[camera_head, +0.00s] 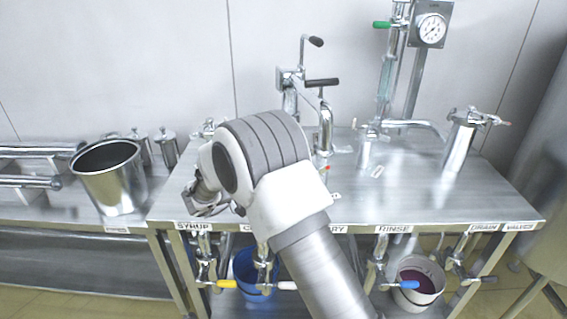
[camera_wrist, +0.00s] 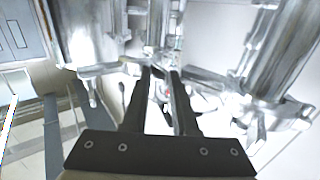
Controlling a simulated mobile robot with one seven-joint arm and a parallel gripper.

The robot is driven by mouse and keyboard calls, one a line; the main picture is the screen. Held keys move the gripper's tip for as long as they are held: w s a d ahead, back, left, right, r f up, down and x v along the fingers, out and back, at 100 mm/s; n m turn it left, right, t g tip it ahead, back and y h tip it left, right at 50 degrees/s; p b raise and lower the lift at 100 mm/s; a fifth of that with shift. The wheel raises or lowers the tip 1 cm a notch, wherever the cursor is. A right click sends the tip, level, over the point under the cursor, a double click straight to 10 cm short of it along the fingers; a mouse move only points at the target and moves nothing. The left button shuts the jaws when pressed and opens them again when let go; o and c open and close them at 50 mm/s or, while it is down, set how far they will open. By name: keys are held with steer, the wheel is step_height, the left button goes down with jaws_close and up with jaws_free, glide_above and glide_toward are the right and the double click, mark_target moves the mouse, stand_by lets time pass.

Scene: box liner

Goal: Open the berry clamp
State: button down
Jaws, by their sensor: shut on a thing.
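My gripper (camera_wrist: 162,78) shows in the wrist view with its two dark fingers close together, shut on a small bright metal part between the tips. That part looks like the berry clamp, but glare and the fingers hide most of it. A small red spot shows between the fingers. In the head view my arm covers the gripper's fingers and the middle of the steel table. Only the end "RY" of a label (camera_head: 333,229) shows beside the arm on the table's front edge. A metal post (camera_head: 325,135) stands just behind the arm.
Labels SYRUP (camera_head: 194,226), RINSE (camera_head: 394,229) and DRAIN (camera_head: 484,227) mark the steel table's (camera_head: 420,200) edge. A steel pot (camera_head: 112,180) stands left. A gauge (camera_head: 432,29) and a tilted steel cylinder (camera_head: 459,145) are right. Buckets (camera_head: 418,285) sit below.

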steer(key=shift+w+d+r, duration=0.25)
steer(key=shift+w, duration=0.2)
steer(key=c, duration=1)
jaws_free()
steer(key=shift+s+a, duration=0.15)
steer(key=shift+a, duration=0.1)
